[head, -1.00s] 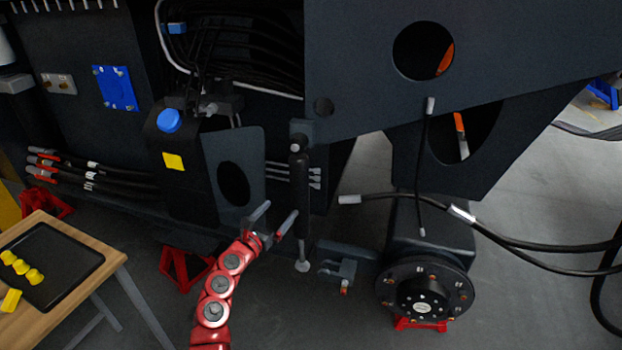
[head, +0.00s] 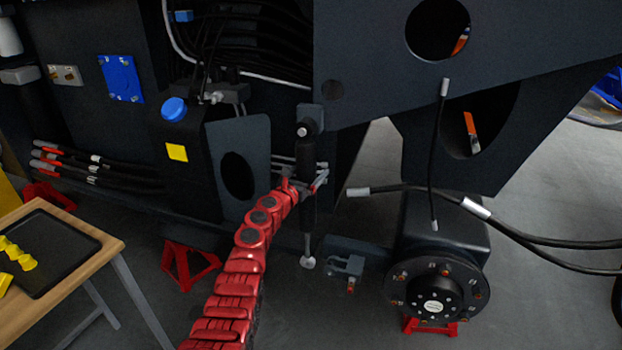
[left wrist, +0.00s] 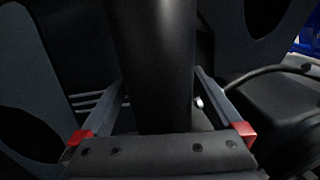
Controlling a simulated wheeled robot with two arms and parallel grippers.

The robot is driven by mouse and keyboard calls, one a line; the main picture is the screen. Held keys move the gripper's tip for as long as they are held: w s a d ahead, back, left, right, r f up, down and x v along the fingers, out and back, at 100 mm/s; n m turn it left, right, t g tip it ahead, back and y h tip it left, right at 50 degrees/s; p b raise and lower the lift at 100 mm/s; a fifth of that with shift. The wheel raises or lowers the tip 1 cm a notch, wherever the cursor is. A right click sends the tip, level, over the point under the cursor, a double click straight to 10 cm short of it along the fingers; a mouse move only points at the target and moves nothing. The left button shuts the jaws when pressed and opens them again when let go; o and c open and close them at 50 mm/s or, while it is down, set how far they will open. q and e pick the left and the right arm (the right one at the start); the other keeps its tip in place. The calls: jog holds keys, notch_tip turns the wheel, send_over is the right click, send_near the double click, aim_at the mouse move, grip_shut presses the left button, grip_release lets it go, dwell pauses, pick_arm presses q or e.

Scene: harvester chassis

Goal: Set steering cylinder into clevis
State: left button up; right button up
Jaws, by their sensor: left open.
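The steering cylinder (head: 307,212) is a dark upright tube, pinned at its top to the chassis, with a short silver rod and eye (head: 307,262) hanging at its lower end. The clevis (head: 347,265) is a dark forked bracket to the right of the rod eye, apart from it. My left gripper (head: 318,180) is open at the cylinder's body. In the left wrist view the cylinder (left wrist: 158,60) stands between the two open fingers (left wrist: 160,105); whether either finger touches it I cannot tell. My right gripper is out of view.
A wheel hub (head: 433,305) sits right of the clevis. Black hoses (head: 530,246) reach in from the right. A wooden table (head: 95,262) with a black tray (head: 75,236) and yellow pieces stands at the left. Red stands (head: 187,268) are on the floor.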

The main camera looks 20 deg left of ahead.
pick_arm(q)
jog(key=shift+w+d, duration=0.1)
jog(key=shift+w, duration=0.3)
grip_shut()
dwell(0.4)
